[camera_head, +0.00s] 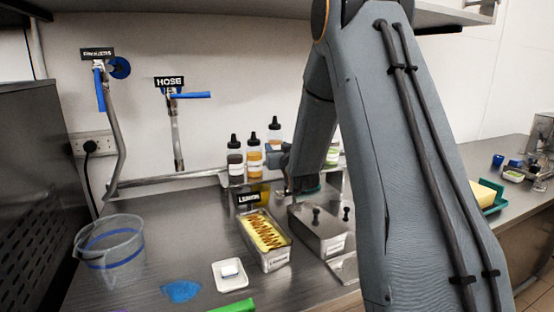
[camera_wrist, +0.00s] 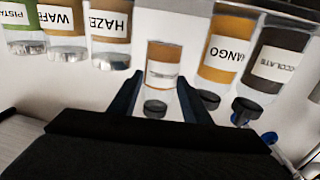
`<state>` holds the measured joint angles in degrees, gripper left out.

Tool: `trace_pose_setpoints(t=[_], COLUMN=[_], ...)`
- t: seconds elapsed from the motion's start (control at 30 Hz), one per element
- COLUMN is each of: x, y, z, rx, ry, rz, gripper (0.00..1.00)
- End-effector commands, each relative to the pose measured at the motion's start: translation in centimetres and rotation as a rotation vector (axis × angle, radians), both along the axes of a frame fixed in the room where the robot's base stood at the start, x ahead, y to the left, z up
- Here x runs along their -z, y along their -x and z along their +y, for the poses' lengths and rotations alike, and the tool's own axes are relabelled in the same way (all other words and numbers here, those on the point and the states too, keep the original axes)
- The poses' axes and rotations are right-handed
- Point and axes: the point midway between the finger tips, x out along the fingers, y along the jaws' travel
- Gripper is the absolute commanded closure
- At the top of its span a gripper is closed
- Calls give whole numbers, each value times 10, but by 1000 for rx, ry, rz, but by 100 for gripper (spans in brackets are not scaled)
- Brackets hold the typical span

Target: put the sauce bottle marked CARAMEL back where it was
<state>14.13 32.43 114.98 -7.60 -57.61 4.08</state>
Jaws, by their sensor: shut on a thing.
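My gripper (camera_wrist: 158,95) is shut on a sauce bottle (camera_wrist: 163,55) with an orange-brown body, pale label and black cap. Its label is too blurred to read. In the head view this bottle (camera_head: 274,137) has its cap higher than its neighbours' and looks upright. My gripper (camera_head: 276,155) is partly hidden there by my arm. To its left stand the mango bottle (camera_head: 254,160) and the dark chocolate bottle (camera_head: 235,165). They also show in the wrist view, mango (camera_wrist: 228,50) and chocolate (camera_wrist: 275,58). On the other side are the hazelnut-type bottle (camera_wrist: 110,25) and others.
A lidded steel container (camera_head: 322,232) and a steel tub of yellow food (camera_head: 265,240) marked LEMON stand in front of the bottles. A clear bucket (camera_head: 110,250), a white dish (camera_head: 230,276) and a blue cloth (camera_head: 181,291) are on the counter. A shelf overhangs above.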

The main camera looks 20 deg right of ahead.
Motion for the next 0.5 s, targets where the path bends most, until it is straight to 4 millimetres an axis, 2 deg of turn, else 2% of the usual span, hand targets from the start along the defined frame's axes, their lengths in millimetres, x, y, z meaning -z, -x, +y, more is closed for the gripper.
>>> trace_pose_setpoints(t=[0.33,0.5], x=[38,43], y=[0,0], z=[0,0], rx=[0,0], ry=[1,2], rz=[0,-4], gripper=[80,80])
